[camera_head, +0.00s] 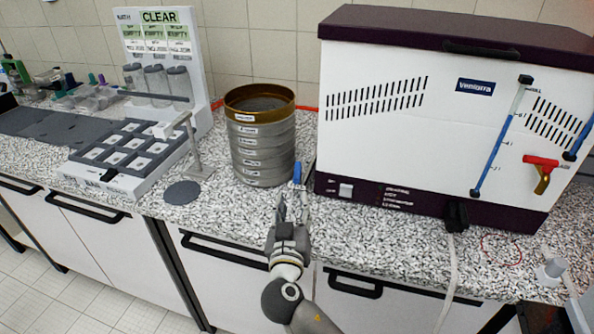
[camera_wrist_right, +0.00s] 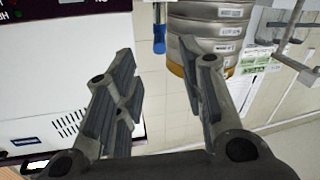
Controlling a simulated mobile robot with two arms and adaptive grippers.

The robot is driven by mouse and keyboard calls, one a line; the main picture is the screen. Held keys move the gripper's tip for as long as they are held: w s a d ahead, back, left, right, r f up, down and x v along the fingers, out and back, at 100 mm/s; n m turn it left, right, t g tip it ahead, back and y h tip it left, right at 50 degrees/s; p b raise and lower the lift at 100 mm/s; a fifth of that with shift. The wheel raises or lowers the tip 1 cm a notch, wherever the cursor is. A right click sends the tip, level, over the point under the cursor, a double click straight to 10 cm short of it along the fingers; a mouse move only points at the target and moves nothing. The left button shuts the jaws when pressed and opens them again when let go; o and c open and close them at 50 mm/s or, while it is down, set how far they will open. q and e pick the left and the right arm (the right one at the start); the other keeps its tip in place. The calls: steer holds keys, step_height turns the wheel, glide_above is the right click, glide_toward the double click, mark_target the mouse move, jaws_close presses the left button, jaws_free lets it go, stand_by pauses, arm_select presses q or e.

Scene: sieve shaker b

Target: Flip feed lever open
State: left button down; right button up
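A lever with a red handle (camera_head: 541,161) and a brass-coloured arm is on the right of the white machine's front (camera_head: 440,120). No label naming it the feed lever is readable. My right gripper (camera_head: 292,203) is over the counter's front edge, well left of the lever. In the right wrist view the gripper's fingers (camera_wrist_right: 160,88) are spread apart with nothing between them. My left gripper is not in view.
A sieve stack (camera_head: 262,148) stands left of the machine. A sample tray (camera_head: 125,150) and a CLEAR board (camera_head: 160,45) are at left. The counter below the machine is mostly free.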

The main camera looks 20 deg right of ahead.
mark_target(296, 182)
steer(key=p+x, duration=0.1)
steer(key=x, duration=0.2)
steer(key=p+x, duration=0.1)
steer(key=x, duration=0.2)
steer(key=p+x, duration=0.1)
steer(key=x, duration=0.2)
steer(key=shift+w+d+r, duration=0.15)
steer(key=shift+w+r, duration=0.1)
steer(key=shift+r, duration=0.1)
steer(key=shift+w+d, duration=0.15)
steer(key=shift+w, duration=0.2)
steer(key=shift+w+d, duration=0.1)
steer(key=shift+w, duration=0.15)
steer(key=shift+f, duration=0.1)
jaws_close()
